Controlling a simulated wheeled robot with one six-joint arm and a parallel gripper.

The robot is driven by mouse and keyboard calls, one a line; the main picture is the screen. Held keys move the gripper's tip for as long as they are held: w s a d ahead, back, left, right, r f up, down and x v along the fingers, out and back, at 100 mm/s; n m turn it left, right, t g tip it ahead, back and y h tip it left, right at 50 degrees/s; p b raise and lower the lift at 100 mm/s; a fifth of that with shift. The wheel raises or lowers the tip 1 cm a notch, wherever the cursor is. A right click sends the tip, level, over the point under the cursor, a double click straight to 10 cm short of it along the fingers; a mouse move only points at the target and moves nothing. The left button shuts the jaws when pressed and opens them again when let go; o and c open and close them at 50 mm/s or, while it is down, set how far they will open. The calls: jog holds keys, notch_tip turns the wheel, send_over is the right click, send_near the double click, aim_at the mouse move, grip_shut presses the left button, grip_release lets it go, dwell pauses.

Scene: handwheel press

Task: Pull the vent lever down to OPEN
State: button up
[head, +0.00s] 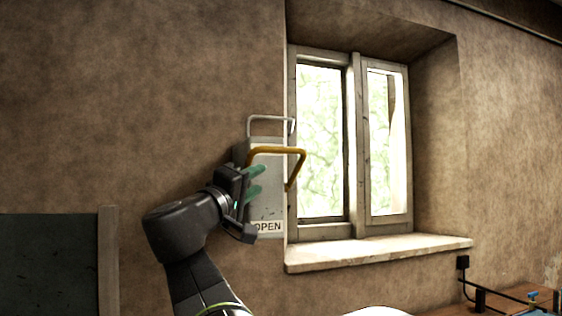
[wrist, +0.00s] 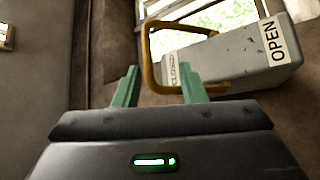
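The vent box (head: 267,205) is a grey housing on the wall left of the window, with an OPEN label (head: 267,227) at its bottom. The vent lever (head: 276,151) is an orange-yellow bent bar at the upper part of the box, sticking out toward the right. My gripper (head: 262,179) has green fingers, spread apart, in front of the box just below the lever. In the wrist view the lever (wrist: 148,55) shows between and beyond the open fingertips (wrist: 158,68); I cannot tell whether they touch it. A second label (wrist: 172,72) is partly covered by a finger.
A pale bar handle (head: 270,118) stands at the top of the box. The window (head: 352,140) and its protruding sill (head: 380,252) are close on the right. A dark panel (head: 50,265) is at lower left. The wall to the left of the box is bare.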

aim_at(278, 151)
jog(key=shift+t, duration=0.5)
jog(key=p+x, duration=0.1)
jog(key=x, duration=0.3)
jog(key=r+p+x, duration=0.1)
jog(key=p+x, duration=0.1)
jog(key=x, duration=0.2)
jog(key=a+r+p+x, duration=0.1)
jog(key=p+x, duration=0.1)
jog(key=x, duration=0.3)
jog(key=shift+s+a+r, duration=0.15)
jog(key=shift+s, duration=0.1)
jog(key=shift+w+d+r, duration=0.15)
jog(key=shift+w+d, duration=0.15)
jog(key=shift+w, duration=0.25)
jog(key=shift+c, duration=0.5)
grip_shut()
